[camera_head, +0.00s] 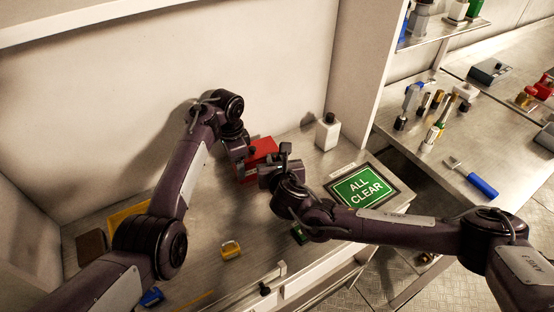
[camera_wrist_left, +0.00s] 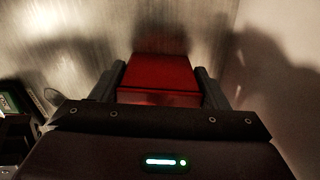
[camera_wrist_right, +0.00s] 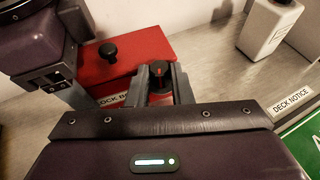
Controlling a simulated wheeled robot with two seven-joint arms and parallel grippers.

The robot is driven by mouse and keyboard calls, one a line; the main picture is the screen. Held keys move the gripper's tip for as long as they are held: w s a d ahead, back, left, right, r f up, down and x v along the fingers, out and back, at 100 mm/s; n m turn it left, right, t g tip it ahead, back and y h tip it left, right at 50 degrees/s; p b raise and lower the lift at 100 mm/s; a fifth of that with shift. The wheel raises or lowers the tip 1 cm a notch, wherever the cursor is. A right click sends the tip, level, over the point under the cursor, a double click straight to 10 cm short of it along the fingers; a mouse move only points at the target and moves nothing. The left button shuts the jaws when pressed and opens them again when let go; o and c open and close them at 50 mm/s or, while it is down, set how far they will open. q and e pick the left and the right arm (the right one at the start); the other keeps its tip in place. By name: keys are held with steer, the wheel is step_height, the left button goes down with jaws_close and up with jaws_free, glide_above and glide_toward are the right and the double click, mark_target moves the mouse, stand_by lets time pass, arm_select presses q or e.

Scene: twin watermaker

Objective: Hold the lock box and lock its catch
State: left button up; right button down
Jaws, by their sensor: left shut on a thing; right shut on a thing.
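The red lock box (camera_head: 263,146) stands on the metal bench near the back wall. My left gripper (camera_head: 240,155) is shut on its body; the left wrist view shows the red box (camera_wrist_left: 160,75) between both fingers. In the right wrist view the box (camera_wrist_right: 142,50) has a black knob (camera_wrist_right: 108,52) on top and a partly covered white label (camera_wrist_right: 113,99). My right gripper (camera_wrist_right: 160,82) is shut on the catch (camera_wrist_right: 159,72), a small dark piece with a red tip at the box's front right. The catch's base is hidden by the fingers, so its lock position is unclear.
A white bottle (camera_head: 327,132) stands behind and right of the box. A green "ALL CLEAR" sign (camera_head: 361,189) lies at the right of the bench. A yellow padlock (camera_head: 231,249) lies towards the front. Bare bench shows between the padlock and the box.

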steer(key=c, duration=1.3)
jaws_free()
steer(key=n+y, duration=0.2)
steer(key=y, duration=0.1)
steer(key=shift+w+d+n+g, duration=0.1)
steer(key=shift+d+n+g, duration=0.2)
steer(key=d+v, duration=0.1)
steer(key=v, duration=1.1)
steer(key=shift+w+d+r+m+h, duration=1.65)
steer(key=shift+w+d+r+m, duration=0.4)
steer(key=shift+w+r+m, duration=1.65)
steer(key=shift+w+d+r+m+h, duration=1.85)
steer(key=shift+w+r+m, duration=1.05)
steer(key=shift+w+m, duration=1.5)
steer(key=shift+w+d+r+m+h, duration=1.4)
steer(key=shift+w+d+r+m, duration=0.85)
steer(key=shift+w+r+m, duration=1.75)
